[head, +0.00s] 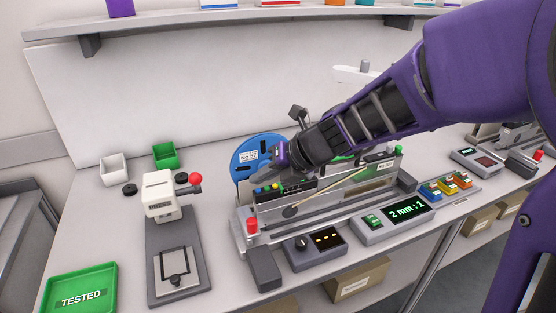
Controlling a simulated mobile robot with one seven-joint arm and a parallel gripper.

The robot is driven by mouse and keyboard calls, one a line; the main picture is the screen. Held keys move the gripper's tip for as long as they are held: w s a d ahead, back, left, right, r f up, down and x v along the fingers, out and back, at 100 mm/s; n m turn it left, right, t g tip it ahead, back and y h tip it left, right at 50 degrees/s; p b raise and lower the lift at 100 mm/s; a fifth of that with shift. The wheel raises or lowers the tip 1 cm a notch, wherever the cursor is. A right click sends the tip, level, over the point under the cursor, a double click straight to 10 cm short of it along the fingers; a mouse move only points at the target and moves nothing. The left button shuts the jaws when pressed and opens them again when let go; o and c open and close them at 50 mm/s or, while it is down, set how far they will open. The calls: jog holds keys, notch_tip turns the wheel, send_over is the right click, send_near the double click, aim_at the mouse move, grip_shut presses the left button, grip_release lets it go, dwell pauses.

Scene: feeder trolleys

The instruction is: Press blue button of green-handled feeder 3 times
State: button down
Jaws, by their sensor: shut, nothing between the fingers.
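A pale grey feeder (375,178) stands on the bench at the middle, carrying a blue reel (246,166) behind its left part. A small green knob (371,150) shows at its right end; I cannot tell for sure that this is the green handle. A row of tiny coloured buttons (268,187) sits on a dark panel at its left part. The blue button is too small to single out surely. My gripper (281,166) is above and just behind this panel, pointing left and down. It is shut and empty. My wrist hides part of the feeder; contact with a button cannot be told.
A red knob (252,225) stands at the left front. A black control box (314,244) and a display box (393,220) reading "2 mm : 1" lie in front. A white press (160,195) and green TESTED tray (80,291) are left. A shelf (230,24) runs above.

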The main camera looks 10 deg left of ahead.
aim_at(262, 194)
jog(key=shift+f, duration=0.1)
dwell(0.5)
jog(key=shift+f, duration=0.35)
jog(key=shift+f, duration=0.3)
dwell(0.4)
jog(key=shift+r+p, duration=0.7)
jog(key=shift+r, duration=0.05)
jog(key=shift+r, duration=0.1)
notch_tip(262, 194, up, 5)
jog(key=p, duration=0.5)
jog(key=shift+s, duration=0.1)
dwell(2.4)
